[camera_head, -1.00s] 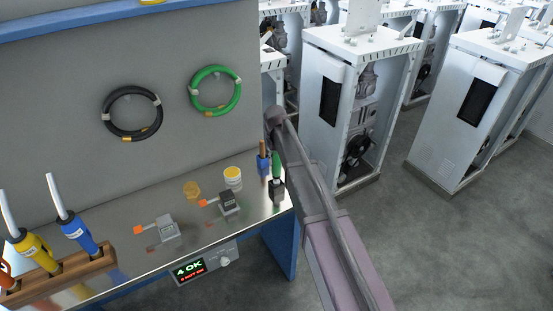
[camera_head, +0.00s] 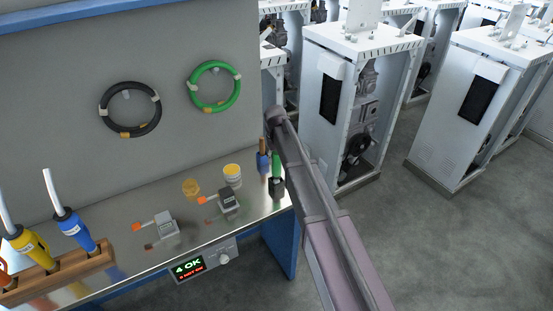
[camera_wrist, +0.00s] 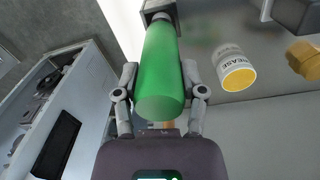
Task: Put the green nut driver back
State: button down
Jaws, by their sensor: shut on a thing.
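The green nut driver (camera_wrist: 160,70) shows in the wrist view as a thick green handle between the two fingers of my gripper (camera_wrist: 159,74), which is shut on it. The far end of the handle meets a dark block (camera_wrist: 158,10); whether it sits in the block or only in front of it I cannot tell. In the head view the green handle (camera_head: 277,161) stands upright above a dark base (camera_head: 277,187) at the bench's right end, partly beside my arm. A wooden rack (camera_head: 88,264) at the left holds blue (camera_head: 74,229) and yellow (camera_head: 28,246) drivers.
Left of the green driver stand a blue-and-brown tool (camera_head: 263,158), a grease tub (camera_head: 232,173) and two small boxes with orange tips (camera_head: 165,228). A grey panel with cable loops (camera_head: 215,88) rises behind. White cabinets (camera_head: 350,90) stand right.

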jog(key=shift+f+b, duration=0.5)
jog(key=shift+f, duration=0.1)
jog(key=shift+c, duration=0.4)
grip_release()
jog(key=shift+r, duration=0.15)
notch_tip(320, 180, up, 11)
jog(key=p, duration=1.1)
dwell(0.6)
jog(key=s+d+f+m+b, duration=0.3)
jog(key=s+d+m, duration=0.1)
jog(key=s+d, duration=1.8)
jog(key=s, duration=0.3)
jog(key=shift+s+d+f+m, duration=0.15)
jog(key=shift+s+m, duration=0.15)
jog(key=shift+s, duration=0.1)
